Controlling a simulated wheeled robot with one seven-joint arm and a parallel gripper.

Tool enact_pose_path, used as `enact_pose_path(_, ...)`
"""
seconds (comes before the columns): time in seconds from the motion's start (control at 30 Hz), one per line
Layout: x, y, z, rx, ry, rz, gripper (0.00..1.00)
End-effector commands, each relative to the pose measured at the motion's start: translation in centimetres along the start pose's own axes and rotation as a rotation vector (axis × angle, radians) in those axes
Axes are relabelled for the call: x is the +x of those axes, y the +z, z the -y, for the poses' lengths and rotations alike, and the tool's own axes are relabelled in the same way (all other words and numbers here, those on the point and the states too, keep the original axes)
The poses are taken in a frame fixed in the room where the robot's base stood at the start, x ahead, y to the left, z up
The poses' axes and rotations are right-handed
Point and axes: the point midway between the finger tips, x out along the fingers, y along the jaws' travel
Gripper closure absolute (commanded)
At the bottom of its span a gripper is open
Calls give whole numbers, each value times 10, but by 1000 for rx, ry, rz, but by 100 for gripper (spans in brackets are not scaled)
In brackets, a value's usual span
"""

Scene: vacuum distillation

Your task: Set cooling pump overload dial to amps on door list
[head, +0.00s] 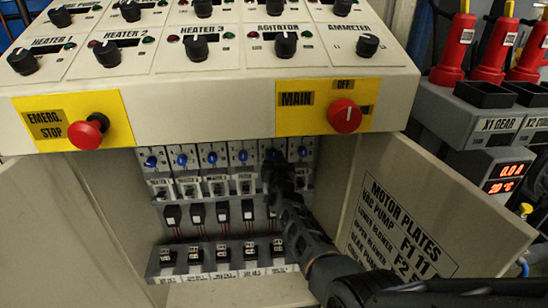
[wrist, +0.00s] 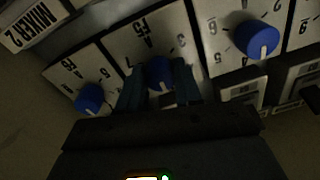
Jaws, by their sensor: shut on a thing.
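A row of blue overload dials (head: 182,159) sits on white plates inside the open cabinet. My gripper (head: 275,160) reaches in to a dial towards the right end of the row and hides most of it. In the wrist view my gripper (wrist: 159,84) is shut on a blue dial (wrist: 160,71), with one finger on each side. Its plate (wrist: 146,42) carries numbers that appear upside down; the exact setting is hard to read. The door list (head: 400,235), headed MOTOR PLATES, is on the right door. Its lower lines are hidden by my arm, and no cooling pump line is readable.
Neighbouring blue dials stand close on the left (wrist: 90,98) and right (wrist: 257,39). A red main switch (head: 344,116) and red emergency stop (head: 88,132) project above the opening. Open doors flank it. Black relays (head: 197,213) sit below the dials.

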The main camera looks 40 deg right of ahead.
Motion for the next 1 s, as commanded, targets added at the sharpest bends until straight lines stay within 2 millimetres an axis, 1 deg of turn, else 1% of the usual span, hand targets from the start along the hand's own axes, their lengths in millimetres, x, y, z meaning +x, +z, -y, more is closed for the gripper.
enact_pose_path(0.03,-1,3,0,-8,-2,6,96)
enact_pose_path(0.5,-1,3,0,-22,-2,7,96)
enact_pose_path(0.53,-1,3,0,-22,-2,7,65)
enact_pose_path(0.8,0,1,0,-21,-1,4,40)
enact_pose_path(1.0,0,1,0,-20,-1,2,40)
